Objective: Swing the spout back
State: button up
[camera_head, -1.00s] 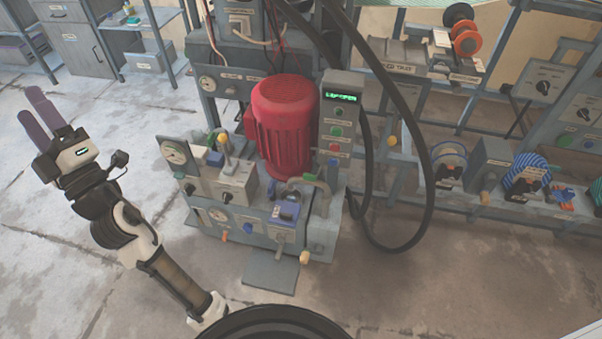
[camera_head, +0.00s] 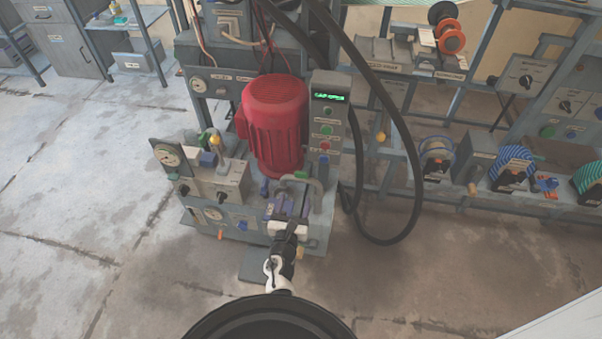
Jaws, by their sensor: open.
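A curved grey pipe that looks like the spout (camera_head: 317,190) arches over the front right of the press bench, with a green piece (camera_head: 300,175) at its upper left end. My gripper (camera_head: 283,203) is open, reaching away from me over the bench front, just left of the pipe's lower part. Nothing is visibly held. My wrist and fingers hide part of the blue block and the bench front.
A red motor (camera_head: 275,125) stands close behind my gripper. A control box (camera_head: 328,120) with a green display and buttons stands behind the pipe. A gauge and valve box (camera_head: 215,180) is on the left. Black hoses (camera_head: 415,180) loop at the right. The floor at left is clear.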

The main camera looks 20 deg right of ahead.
aim_at(301, 175)
jog(key=b+x, duration=0.1)
jog(key=x, duration=1.1)
jog(key=shift+c, duration=0.3)
grip_shut()
jog(key=shift+b, duration=0.3)
jog(key=shift+b, duration=0.3)
